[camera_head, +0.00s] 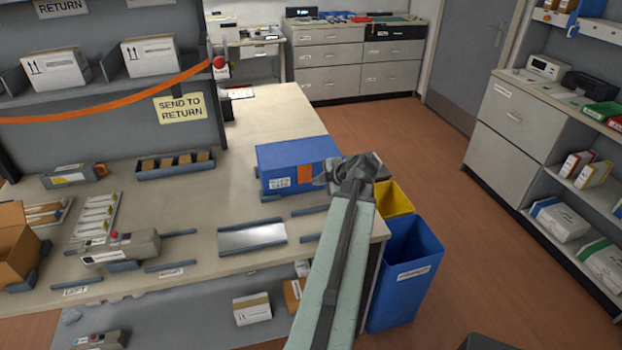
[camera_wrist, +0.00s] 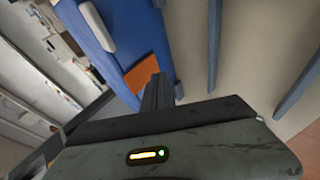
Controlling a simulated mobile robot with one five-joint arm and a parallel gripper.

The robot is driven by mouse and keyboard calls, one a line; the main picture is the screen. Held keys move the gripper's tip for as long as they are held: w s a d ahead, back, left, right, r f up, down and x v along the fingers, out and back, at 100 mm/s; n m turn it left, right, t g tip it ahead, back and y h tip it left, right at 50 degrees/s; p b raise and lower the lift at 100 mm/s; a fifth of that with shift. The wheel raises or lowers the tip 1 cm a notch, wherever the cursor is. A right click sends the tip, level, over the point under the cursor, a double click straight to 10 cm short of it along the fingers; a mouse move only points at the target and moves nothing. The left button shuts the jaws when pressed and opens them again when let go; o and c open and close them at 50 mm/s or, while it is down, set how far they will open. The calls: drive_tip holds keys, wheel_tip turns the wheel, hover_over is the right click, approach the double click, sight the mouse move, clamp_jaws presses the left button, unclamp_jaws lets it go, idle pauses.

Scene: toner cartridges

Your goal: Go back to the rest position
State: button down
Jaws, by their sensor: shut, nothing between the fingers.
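My arm reaches up from the bottom of the head view, and its end with my gripper (camera_head: 350,172) is by the right end of a blue box on the bench. The fingers are hard to make out there. In the wrist view my gripper (camera_wrist: 155,88) shows as dark fingers close together, shut and empty. The blue box (camera_head: 283,160) has an orange end patch and a white label; it also fills the upper middle of the wrist view (camera_wrist: 125,30). I cannot tell whether the gripper touches it.
The bench (camera_head: 200,220) holds a metal plate (camera_head: 252,236), a grey device (camera_head: 120,248) and a dark tray (camera_head: 175,164). A blue bin (camera_head: 404,275) and a yellow bin (camera_head: 393,199) stand at the bench's right end. The brown floor (camera_head: 490,240) is open on the right, before shelves.

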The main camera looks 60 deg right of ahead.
drive_tip(key=shift+v, duration=0.9)
